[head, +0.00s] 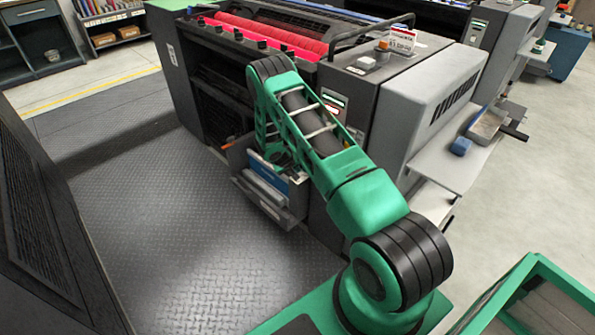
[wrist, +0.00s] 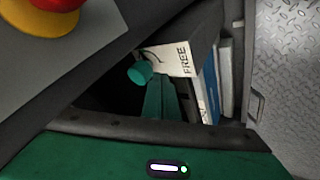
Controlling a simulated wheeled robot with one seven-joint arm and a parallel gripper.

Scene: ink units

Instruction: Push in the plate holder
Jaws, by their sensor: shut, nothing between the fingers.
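The plate holder (head: 290,219) is a dark grey box that stands out from the near side of the printing press, with blue and pale plates in it. In the wrist view the plate holder (wrist: 244,95) fills the right-middle, with a blue plate (wrist: 210,88), pale plates and a card reading "FREE" (wrist: 184,62). My gripper (wrist: 160,84) shows as green fingers, shut and empty, close to the left of the card. I cannot tell whether they touch it.
The printing press (head: 365,95) with red rollers (head: 270,35) stands directly behind the holder. A red and yellow button (wrist: 50,12) is at the wrist view's upper left. A side table (head: 450,165) is to the right. The tread-plate floor (head: 140,220) at left is clear.

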